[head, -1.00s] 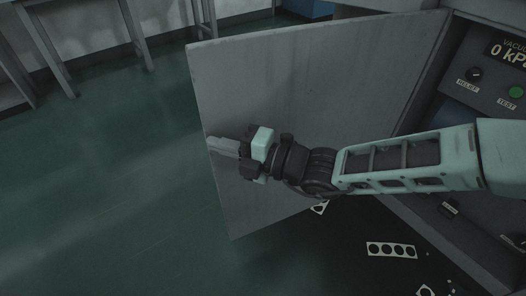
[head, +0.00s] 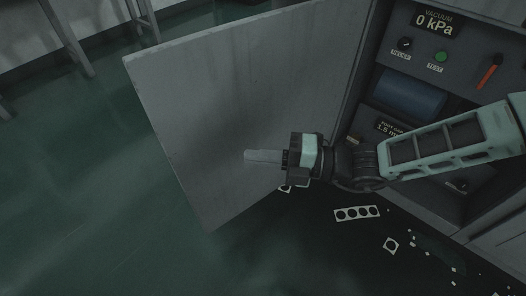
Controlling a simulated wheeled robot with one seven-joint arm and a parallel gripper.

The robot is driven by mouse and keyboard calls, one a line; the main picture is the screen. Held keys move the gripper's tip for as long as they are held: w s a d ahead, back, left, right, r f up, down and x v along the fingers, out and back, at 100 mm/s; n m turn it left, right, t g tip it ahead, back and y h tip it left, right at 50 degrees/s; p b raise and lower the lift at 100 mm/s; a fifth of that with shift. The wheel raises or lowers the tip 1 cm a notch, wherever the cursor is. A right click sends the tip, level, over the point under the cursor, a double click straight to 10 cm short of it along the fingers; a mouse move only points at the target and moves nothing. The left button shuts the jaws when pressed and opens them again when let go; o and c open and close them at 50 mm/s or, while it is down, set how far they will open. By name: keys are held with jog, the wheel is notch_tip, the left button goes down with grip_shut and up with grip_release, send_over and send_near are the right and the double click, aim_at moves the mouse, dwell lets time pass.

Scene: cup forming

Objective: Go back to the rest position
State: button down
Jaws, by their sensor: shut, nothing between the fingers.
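My gripper (head: 264,157) is in the middle of the head view, with its fingers together and nothing between them. It points left, in front of the inner face of an open grey door panel (head: 215,105). Whether the fingertips touch the panel cannot be told. My pale green arm reaches in from the right edge, across the lower part of the machine front.
A machine front at right carries a vacuum display (head: 436,22) reading 0 kPa, a green test button (head: 441,57) and a red-handled lever (head: 489,71). Punched white strips (head: 357,213) and scraps lie on the floor below. The green floor (head: 75,200) at left is clear.

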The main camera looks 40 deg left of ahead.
jog(key=shift+w+d, duration=0.15)
jog(key=shift+d, duration=0.15)
jog(key=s+d+r+n+h, duration=0.2)
jog(key=s+d+n+h, duration=0.15)
jog(key=d+n, duration=0.45)
jog(key=s+d+r+n+h, duration=0.25)
jog(key=d+n+h, duration=0.25)
jog(key=n, duration=0.5)
jog(key=w+d+r+n+t+h, duration=0.1)
jog(key=d+r+n+t+h, duration=0.15)
jog(key=d+n, duration=0.45)
jog(key=d+r+n+t+h, duration=0.1)
jog(key=d+n+t+h, duration=0.15)
jog(key=d+n, duration=0.45)
jog(key=w+d+r+n+t+h, duration=0.1)
jog(key=d+n+t, duration=0.35)
jog(key=d, duration=0.45)
notch_tip(320, 180, up, 24)
jog(key=n+p, duration=0.1)
jog(key=p, duration=2.2)
jog(key=shift+s+d+f+p, duration=0.15)
jog(key=shift+p, duration=0.15)
jog(key=shift+g+h, duration=0.25)
